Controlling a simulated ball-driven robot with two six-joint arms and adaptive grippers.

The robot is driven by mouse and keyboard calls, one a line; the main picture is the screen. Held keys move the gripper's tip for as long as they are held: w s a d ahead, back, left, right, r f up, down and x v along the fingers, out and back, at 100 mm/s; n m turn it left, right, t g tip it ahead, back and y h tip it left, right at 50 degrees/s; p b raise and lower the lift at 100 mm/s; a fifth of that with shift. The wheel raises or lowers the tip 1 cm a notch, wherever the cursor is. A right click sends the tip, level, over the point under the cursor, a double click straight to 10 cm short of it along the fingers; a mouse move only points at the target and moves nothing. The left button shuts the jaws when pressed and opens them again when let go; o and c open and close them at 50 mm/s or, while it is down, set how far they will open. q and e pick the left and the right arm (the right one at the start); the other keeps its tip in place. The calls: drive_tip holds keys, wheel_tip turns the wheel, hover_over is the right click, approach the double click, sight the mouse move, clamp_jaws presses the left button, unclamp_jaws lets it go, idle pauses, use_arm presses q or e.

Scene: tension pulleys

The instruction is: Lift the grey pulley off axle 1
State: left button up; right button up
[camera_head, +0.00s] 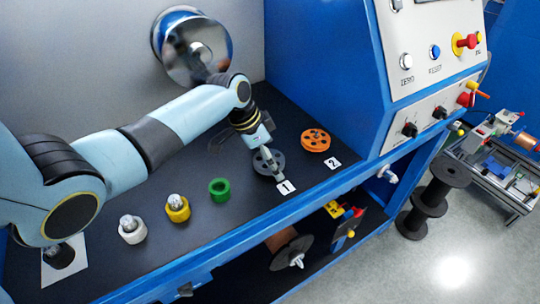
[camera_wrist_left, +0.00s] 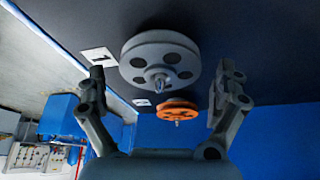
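The grey pulley (camera_wrist_left: 141,48) with round holes sits on axle 1 by the label "1" (camera_head: 286,188), and an axle tip (camera_wrist_left: 158,82) pokes through its centre. In the head view the grey pulley (camera_head: 277,158) is partly hidden by my left gripper (camera_head: 267,160). In the left wrist view my left gripper (camera_wrist_left: 162,80) is open, its fingers on both sides of the pulley's near side and apart from each other, with nothing held. I cannot tell whether a finger touches the rim. My right gripper is not in view.
An orange pulley (camera_head: 315,140) is on axle 2 by the label "2" (camera_head: 333,163). Green (camera_head: 219,189), yellow (camera_head: 177,208) and white (camera_head: 132,229) rollers stand to the left on the dark tabletop. The blue control housing (camera_head: 330,70) rises behind. A black spool (camera_head: 288,247) is below the table.

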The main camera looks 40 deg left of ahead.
sight(277, 156)
use_arm(q)
drive_tip(key=c, duration=1.3)
drive_tip(key=shift+r+p, duration=1.85)
drive_tip(key=shift+p, duration=0.15)
